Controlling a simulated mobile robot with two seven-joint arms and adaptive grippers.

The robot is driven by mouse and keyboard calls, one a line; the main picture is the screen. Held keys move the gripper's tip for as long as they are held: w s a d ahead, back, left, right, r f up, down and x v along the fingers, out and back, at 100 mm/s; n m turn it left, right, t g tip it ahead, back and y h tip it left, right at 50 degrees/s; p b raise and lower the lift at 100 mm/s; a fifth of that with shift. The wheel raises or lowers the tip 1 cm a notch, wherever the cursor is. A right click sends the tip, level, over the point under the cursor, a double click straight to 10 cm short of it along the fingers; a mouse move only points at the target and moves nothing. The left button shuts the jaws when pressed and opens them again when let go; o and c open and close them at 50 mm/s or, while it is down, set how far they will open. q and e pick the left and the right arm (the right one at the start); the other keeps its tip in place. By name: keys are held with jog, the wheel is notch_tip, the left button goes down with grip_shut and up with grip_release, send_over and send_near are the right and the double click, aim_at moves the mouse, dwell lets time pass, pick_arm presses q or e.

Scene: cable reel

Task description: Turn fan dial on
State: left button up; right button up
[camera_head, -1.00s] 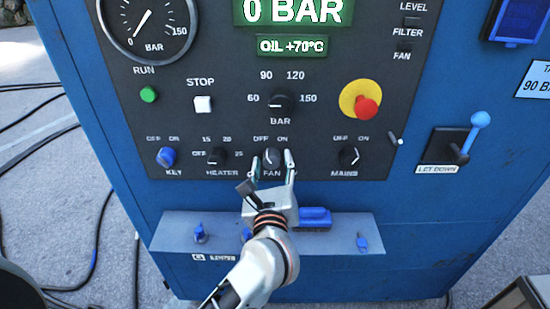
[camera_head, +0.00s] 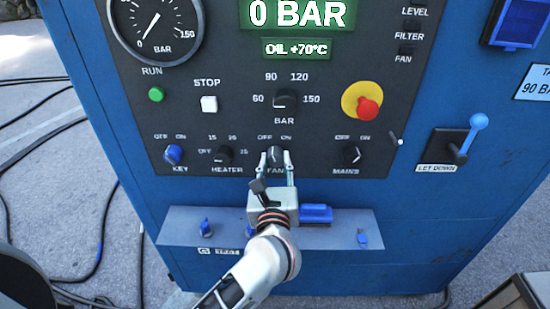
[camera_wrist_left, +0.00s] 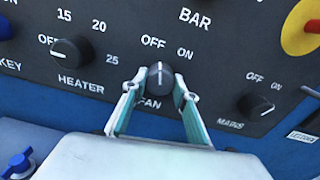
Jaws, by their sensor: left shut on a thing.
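The black fan dial (camera_head: 275,154) is on the dark control panel, with OFF at its upper left and ON at its upper right. In the left wrist view the fan dial (camera_wrist_left: 160,76) shows a white mark pointing nearly straight up, between OFF and ON. My left gripper (camera_head: 276,158) comes up from below, one finger on each side of the dial. In the left wrist view my left gripper's fingertips (camera_wrist_left: 161,84) are closed in on the dial's sides. My right gripper does not show.
The heater dial (camera_head: 223,155) is left of the fan dial, the mains dial (camera_head: 351,154) right of it. The bar selector (camera_head: 285,101) is above. A grey shelf (camera_head: 345,228) sticks out below, with a blue item (camera_head: 316,213) on it.

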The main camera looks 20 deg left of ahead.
pick_arm(q)
jog(key=m+p, duration=0.2)
jog(key=p, duration=0.1)
jog(key=shift+r+m, duration=0.15)
jog(key=shift+m, duration=0.25)
jog(key=shift+a+m+p, duration=0.1)
jog(key=shift+m+p, duration=0.25)
jog(key=shift+m, duration=0.05)
jog(key=m+p, duration=0.1)
jog(key=m, duration=0.1)
jog(key=shift+m, duration=2)
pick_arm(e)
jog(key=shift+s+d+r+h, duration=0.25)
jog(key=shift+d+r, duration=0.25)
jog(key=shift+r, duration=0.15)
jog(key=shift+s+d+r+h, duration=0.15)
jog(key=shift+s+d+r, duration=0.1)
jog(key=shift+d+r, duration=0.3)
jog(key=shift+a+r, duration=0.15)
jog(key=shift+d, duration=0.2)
pick_arm(q)
jog(key=o, duration=1.1)
jog(key=shift+f, duration=0.2)
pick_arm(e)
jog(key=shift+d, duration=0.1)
pick_arm(q)
jog(key=shift+s, duration=0.1)
